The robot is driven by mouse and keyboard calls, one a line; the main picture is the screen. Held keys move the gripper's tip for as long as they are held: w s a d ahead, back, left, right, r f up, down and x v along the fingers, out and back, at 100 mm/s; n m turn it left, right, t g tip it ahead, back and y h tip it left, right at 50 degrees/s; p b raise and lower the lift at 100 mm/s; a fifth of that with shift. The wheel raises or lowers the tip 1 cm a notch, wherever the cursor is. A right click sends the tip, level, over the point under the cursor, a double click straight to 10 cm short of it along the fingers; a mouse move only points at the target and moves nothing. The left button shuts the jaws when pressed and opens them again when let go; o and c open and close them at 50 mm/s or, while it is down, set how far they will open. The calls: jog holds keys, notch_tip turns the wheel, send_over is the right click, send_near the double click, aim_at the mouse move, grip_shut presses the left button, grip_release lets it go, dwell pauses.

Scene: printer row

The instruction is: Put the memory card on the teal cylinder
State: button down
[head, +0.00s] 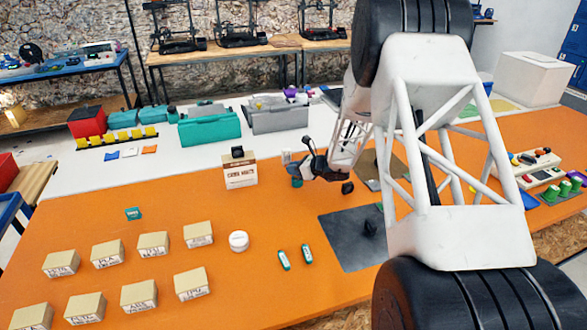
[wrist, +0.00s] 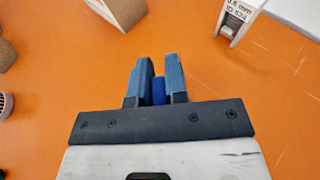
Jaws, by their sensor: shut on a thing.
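In the wrist view my gripper (wrist: 158,80) is shut on a small dark blue piece (wrist: 159,90), which I take to be the memory card; only a little of it shows between the fingers. In the head view the dark end of my arm is small, just right of the white-and-brown card waste box, and the card cannot be made out there. A small teal shape (head: 297,182), apparently the teal cylinder, shows beside that dark end, partly hidden. I cannot tell how far the gripper is from it. No teal cylinder can be made out in the wrist view.
The card waste box (head: 240,171) stands left of my arm. Several labelled tan boxes (head: 153,244), a round white item (head: 238,241) and two green sticks (head: 284,260) are on the orange table (head: 90,212). A dark mat (head: 345,240) lies nearer the front.

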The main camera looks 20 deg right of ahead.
jog(key=c, duration=1.1)
grip_release()
jog(key=shift+r, duration=0.15)
jog(key=v, duration=1.2)
jog(key=s+a+r+n+g+h, duration=0.2)
jog(key=s+a+r+n+g, duration=0.4)
jog(key=s+a+r+n, duration=1)
jog(key=s+a+r+n+h, duration=0.1)
jog(key=s+n+h, duration=0.1)
jog(key=s, duration=0.7)
jog(key=s+a+r+n+h, duration=0.1)
jog(key=s+n, duration=0.4)
jog(key=s, duration=0.5)
jog(key=s+a+r+n+h, duration=0.1)
jog(key=s+r+n+h, duration=0.2)
jog(key=s, duration=0.7)
jog(key=shift+a+r+n+g+h, duration=0.15)
jog(key=shift+n+g+h, duration=0.25)
jog(key=shift+h, duration=0.4)
